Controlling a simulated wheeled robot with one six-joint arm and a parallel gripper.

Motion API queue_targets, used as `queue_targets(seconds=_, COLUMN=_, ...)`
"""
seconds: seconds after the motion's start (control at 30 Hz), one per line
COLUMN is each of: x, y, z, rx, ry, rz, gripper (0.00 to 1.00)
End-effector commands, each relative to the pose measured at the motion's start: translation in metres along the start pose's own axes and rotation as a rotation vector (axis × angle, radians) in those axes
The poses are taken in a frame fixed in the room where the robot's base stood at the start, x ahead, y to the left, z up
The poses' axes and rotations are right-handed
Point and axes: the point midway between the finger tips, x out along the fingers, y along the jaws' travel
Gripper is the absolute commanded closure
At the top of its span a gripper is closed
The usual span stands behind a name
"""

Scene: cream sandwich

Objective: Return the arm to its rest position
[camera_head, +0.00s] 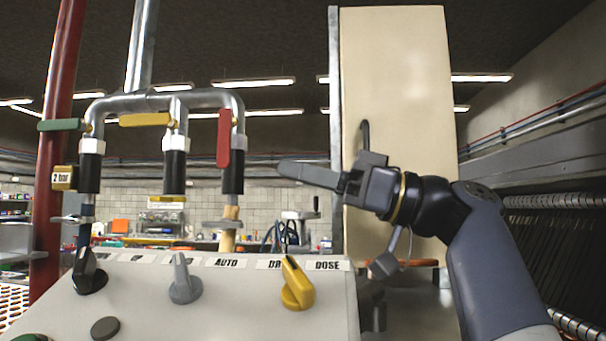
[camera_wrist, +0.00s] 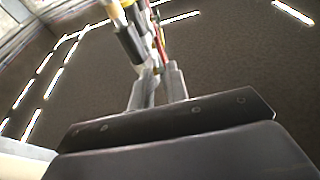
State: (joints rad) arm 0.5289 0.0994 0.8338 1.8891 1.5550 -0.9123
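My gripper (camera_head: 285,168) is raised in front of the control panel's right end and points left, towards the valve pipes. From the side in the head view, its fingers overlap into one grey shape. In the wrist view, the two grey fingers of my gripper (camera_wrist: 159,68) stand a little apart with nothing held between them. My arm (camera_head: 490,260) comes up from the lower right and bends at the wrist.
A control panel (camera_head: 230,310) with black, grey and yellow knobs stands at front left. Above it are pipes with green, yellow (camera_head: 145,119) and red (camera_head: 223,138) valve handles. A tall cream panel (camera_head: 395,80) stands behind my gripper. Dark ribbed rollers (camera_head: 555,240) lie right.

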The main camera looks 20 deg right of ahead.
Motion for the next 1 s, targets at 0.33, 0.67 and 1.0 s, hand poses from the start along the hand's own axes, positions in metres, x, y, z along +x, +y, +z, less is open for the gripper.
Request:
queue_targets(seconds=0.33, x=0.003, y=0.0, z=0.0, rx=0.0, ry=0.0, rz=-0.001, gripper=0.85)
queue_targets(seconds=0.67, x=0.039, y=-0.001, z=-0.002, rx=0.002, ry=0.0, rz=-0.004, gripper=0.85)
queue_targets(seconds=1.0, x=0.086, y=0.0, z=-0.002, rx=0.002, ry=-0.001, rz=-0.003, gripper=0.85)
